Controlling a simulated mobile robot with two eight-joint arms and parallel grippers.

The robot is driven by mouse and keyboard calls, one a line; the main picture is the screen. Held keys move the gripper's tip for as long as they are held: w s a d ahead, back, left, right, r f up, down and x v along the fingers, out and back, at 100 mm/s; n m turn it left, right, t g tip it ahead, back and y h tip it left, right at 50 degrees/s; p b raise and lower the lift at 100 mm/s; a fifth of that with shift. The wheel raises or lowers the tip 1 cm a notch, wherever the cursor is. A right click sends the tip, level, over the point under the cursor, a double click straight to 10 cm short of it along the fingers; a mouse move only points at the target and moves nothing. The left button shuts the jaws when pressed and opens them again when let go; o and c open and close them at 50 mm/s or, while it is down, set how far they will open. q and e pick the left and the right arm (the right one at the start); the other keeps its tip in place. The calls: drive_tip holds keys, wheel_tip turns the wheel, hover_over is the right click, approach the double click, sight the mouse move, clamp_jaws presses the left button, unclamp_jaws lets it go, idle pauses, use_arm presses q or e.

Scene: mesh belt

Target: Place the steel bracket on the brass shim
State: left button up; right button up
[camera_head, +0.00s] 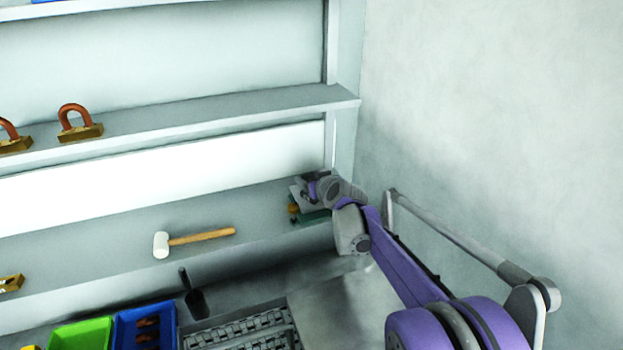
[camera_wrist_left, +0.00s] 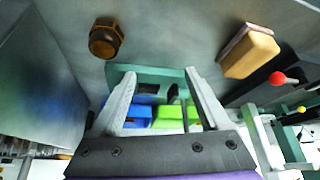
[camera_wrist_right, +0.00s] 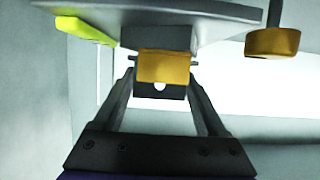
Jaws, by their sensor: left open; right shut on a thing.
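My right gripper (camera_wrist_right: 160,82) is at the right end of the lower shelf. Between its fingers is a dark grey piece with a round hole (camera_wrist_right: 146,91), which looks like the steel bracket. An orange-yellow block (camera_wrist_right: 163,66) shows right against it; I cannot tell whether this is the brass shim or part of the held piece. In the head view my right gripper (camera_head: 306,190) largely hides what it holds. My left gripper (camera_wrist_left: 160,75) is open and empty; it shows only in the left wrist view.
The lower shelf holds a mallet (camera_head: 200,237). Padlocks (camera_head: 80,125) stand on the upper shelf. A green bin (camera_head: 80,334) and blue bin (camera_head: 146,312) stand below. A wall (camera_head: 490,130) is close on the right. The left wrist view shows a brown hex nut (camera_wrist_left: 105,38) and a tan block (camera_wrist_left: 250,55).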

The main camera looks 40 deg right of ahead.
drive_tip(key=o, duration=1.6)
drive_tip(key=shift+f, duration=0.1)
drive_tip(key=shift+c, duration=0.2)
drive_tip(key=shift+s+a+r, duration=0.1)
drive_tip(key=shift+s+r, duration=0.15)
drive_tip(key=shift+r, duration=0.05)
drive_tip(key=v, duration=1.1)
drive_tip(key=shift+s+p, duration=0.25)
drive_tip(key=shift+p, duration=0.15)
